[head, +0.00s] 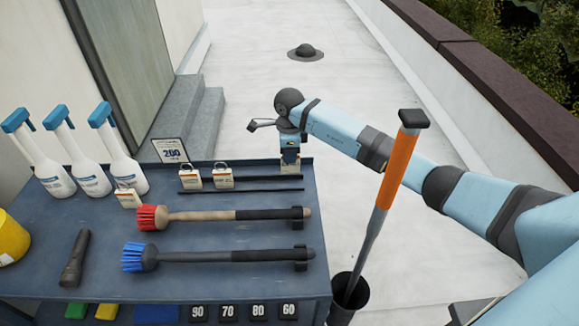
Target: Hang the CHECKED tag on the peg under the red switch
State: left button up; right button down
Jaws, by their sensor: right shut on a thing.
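My right gripper (290,158) points down at the back right corner of the blue bench. It is shut on a small pale tag (290,168), partly hidden by the fingers, at the right end of the dark rails. Two similar tags with loops on top, a left one (190,180) and a middle one (223,178), stand at the rails. Another tag (128,197) lies further left, by the spray bottles. Their lettering is too small to read. The red switch and its peg are not in view. My left gripper is not in view.
On the blue bench (210,275) lie a red brush (151,217), a blue brush (137,257) and a black torch (75,258). Several spray bottles (118,160) and a price card (170,150) stand behind. An orange-handled pole (400,165) rises from a black bucket (348,295) at right.

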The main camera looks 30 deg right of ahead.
aim_at(290, 171)
jog(key=shift+f, duration=2.75)
jog(key=shift+f, duration=0.3)
jog(key=c, duration=1.1)
grip_release()
jog(key=shift+r, duration=0.1)
jog(key=r, duration=1.4)
jog(key=shift+s+d+b, duration=0.1)
jog(key=shift+s+b, duration=0.15)
jog(key=shift+b, duration=0.15)
